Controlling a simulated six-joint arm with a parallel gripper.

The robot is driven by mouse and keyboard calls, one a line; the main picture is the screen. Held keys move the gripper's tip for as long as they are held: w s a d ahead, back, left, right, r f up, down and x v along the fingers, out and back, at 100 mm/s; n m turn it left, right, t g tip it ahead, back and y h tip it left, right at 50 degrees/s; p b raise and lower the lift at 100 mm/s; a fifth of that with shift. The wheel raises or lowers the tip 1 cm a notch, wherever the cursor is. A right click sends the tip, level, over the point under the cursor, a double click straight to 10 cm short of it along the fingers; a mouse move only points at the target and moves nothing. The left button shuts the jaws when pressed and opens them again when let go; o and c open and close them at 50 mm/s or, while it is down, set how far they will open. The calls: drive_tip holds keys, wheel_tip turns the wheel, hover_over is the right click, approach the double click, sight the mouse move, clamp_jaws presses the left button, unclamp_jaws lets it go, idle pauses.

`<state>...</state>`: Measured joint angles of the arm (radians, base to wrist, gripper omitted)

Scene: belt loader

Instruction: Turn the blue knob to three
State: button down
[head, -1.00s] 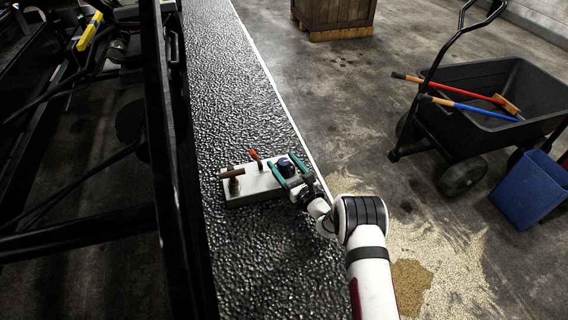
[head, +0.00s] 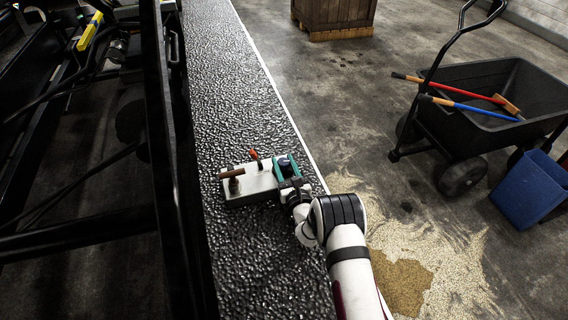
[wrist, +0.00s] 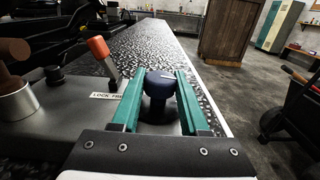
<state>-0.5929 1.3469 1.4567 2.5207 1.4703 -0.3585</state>
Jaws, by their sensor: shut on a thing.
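The dark blue knob (head: 285,163) stands at the right end of a grey control box (head: 238,198) on the black textured belt. It also shows in the wrist view (wrist: 159,84), upright between two green fingers, with a pale mark on top. My gripper (head: 287,170) is shut on the knob, one finger on each side. The number marks around the knob are hidden or too small to read. The box also carries an orange-tipped lever (wrist: 99,49) beside a label reading "LOCK" and a cut-off word, and a brown-handled valve (head: 232,175) at its left end.
Black machine framing (head: 170,130) runs along the belt's left side. A black cart (head: 490,95) with tools and a blue bin (head: 530,190) stand to the right. Spilled grain (head: 420,260) lies on the floor near my arm. The belt beyond the box is clear.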

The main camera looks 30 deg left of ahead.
drive_tip(key=shift+m+t+h, duration=1)
drive_tip(key=shift+t+h, duration=0.1)
drive_tip(key=shift+h, duration=0.3)
drive_tip(key=shift+c, duration=2.1)
unclamp_jaws()
drive_tip(key=shift+s, duration=0.1)
drive_tip(key=v, duration=1.5)
drive_tip(key=shift+s+d, duration=0.25)
